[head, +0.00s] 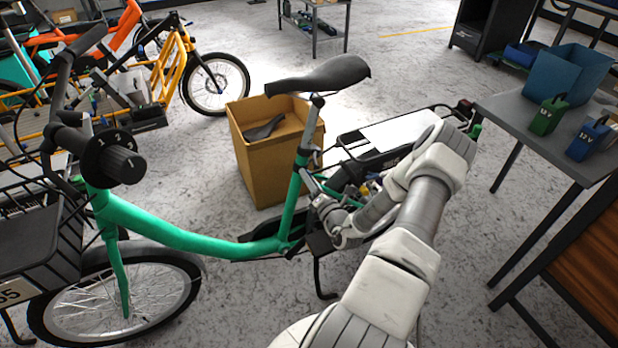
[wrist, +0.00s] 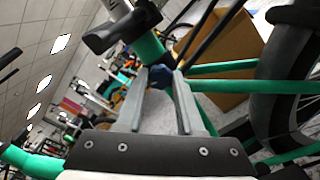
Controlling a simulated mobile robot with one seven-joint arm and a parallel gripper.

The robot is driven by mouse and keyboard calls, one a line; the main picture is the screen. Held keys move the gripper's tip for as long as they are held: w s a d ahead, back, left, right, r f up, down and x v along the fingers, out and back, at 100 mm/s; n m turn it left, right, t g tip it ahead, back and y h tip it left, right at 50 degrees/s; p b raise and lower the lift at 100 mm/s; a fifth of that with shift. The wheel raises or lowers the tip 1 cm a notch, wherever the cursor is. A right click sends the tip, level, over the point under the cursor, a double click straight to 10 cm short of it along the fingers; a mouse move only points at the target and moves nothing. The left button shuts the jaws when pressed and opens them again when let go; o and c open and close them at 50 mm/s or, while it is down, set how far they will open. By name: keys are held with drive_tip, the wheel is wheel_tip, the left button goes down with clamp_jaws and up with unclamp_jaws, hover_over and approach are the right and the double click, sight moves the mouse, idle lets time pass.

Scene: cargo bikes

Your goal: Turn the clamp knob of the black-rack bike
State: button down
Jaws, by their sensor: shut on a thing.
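The green bike (head: 190,238) has a black rear rack (head: 437,112) and stands in the middle of the head view. Its black saddle (head: 318,76) sits on a post above the green seat tube. In the wrist view my gripper (wrist: 161,78) has its two grey fingers on either side of a small dark blue knob (wrist: 159,74), close to a green frame tube (wrist: 148,47). The gripper is shut on this knob. In the head view my arm reaches over the rear of the bike, and the fingertips and knob are hard to make out there.
An open cardboard box (head: 267,165) stands behind the seat tube. An orange and yellow bike (head: 165,75) is at the back left. A grey table (head: 535,125) at the right holds a blue bin (head: 567,75) and green and blue batteries. Floor between is clear.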

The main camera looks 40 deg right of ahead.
drive_tip(key=shift+a, duration=0.1)
drive_tip(key=c, duration=0.5)
unclamp_jaws()
drive_tip(key=shift+c, duration=0.2)
drive_tip(key=p+v, duration=0.3)
drive_tip(key=v, duration=1.4)
drive_tip(key=shift+s, duration=0.25)
